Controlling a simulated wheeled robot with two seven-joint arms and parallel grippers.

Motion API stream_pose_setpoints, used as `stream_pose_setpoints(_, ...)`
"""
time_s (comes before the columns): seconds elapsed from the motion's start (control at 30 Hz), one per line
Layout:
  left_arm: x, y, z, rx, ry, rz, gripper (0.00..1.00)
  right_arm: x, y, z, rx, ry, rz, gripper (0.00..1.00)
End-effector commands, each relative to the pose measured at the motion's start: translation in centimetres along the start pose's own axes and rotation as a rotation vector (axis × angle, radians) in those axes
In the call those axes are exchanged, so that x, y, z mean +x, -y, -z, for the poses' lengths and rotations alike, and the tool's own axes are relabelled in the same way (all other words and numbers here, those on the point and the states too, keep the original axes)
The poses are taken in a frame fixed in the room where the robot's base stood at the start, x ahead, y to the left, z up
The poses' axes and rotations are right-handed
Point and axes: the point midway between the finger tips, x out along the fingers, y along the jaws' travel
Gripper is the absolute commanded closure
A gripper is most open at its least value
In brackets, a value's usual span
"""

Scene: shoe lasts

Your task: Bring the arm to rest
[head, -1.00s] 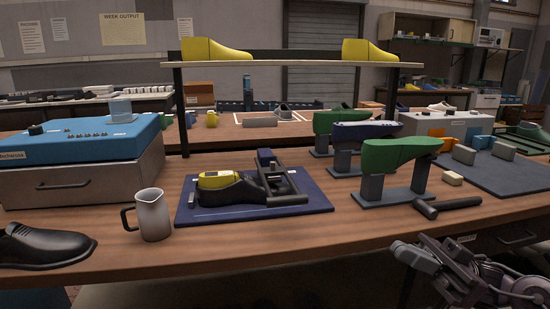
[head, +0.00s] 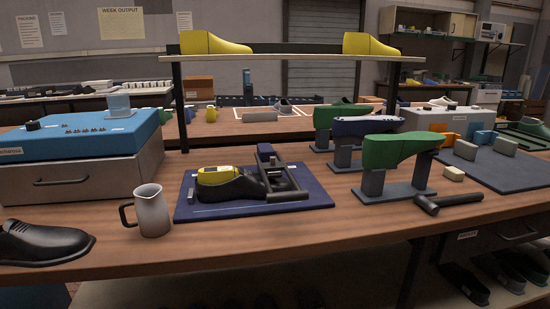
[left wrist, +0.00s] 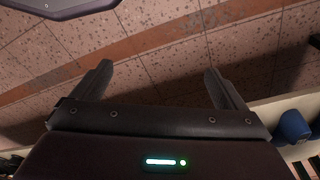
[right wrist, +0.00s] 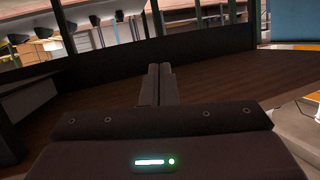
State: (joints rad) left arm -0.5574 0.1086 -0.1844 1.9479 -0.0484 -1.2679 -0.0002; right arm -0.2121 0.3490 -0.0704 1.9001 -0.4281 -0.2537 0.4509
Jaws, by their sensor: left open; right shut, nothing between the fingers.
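In the left wrist view my left gripper (left wrist: 160,88) is open, its two fingers spread wide with nothing between them and floor behind. In the right wrist view my right gripper (right wrist: 160,70) is shut, its fingers together with nothing held. Neither gripper nor arm shows in the head view now. On the workbench (head: 330,235) a blue mat (head: 215,211) carries a black shoe and clamp device (head: 285,186) with a yellow piece on top.
A metal jug (head: 152,212) and black shoe (head: 40,243) stand at the front left. A green last (head: 400,151) sits on a stand beside a hammer (head: 447,204). A shelf (head: 290,60) with yellow lasts spans the back. Shoes (head: 463,284) lie below the bench.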

Motion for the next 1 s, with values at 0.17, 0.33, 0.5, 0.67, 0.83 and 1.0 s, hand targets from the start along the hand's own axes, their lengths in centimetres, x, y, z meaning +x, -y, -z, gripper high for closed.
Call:
stream_pose_setpoints(0.17,0.0,0.0,0.0,0.0,0.0,0.0,0.06,-3.2,1.0,-12.5,0.023,0.426,-0.183,1.0)
stream_pose_setpoints(0.33,0.0,0.0,0.0,0.0,0.0,0.0,0.06,-7.4,3.0,-19.5,0.046,0.725,-0.233,1.0)
stream_pose_setpoints(0.5,0.0,0.0,0.0,0.0,0.0,0.0,0.06,-11.5,5.4,-23.9,0.076,0.952,-0.231,1.0)
stream_pose_setpoints(0.67,0.0,0.0,0.0,0.0,0.0,0.0,0.06,-15.2,8.1,-26.9,0.111,1.139,-0.203,1.0)
stream_pose_setpoints(0.83,1.9,0.1,-0.9,-0.007,0.008,-0.001,0.06,-15.2,7.7,-29.0,0.113,1.147,-0.208,1.0)
stream_pose_setpoints(1.0,4.4,0.3,-2.5,-0.015,0.012,0.0,0.06,-15.6,7.6,-31.9,0.12,1.148,-0.213,1.0)
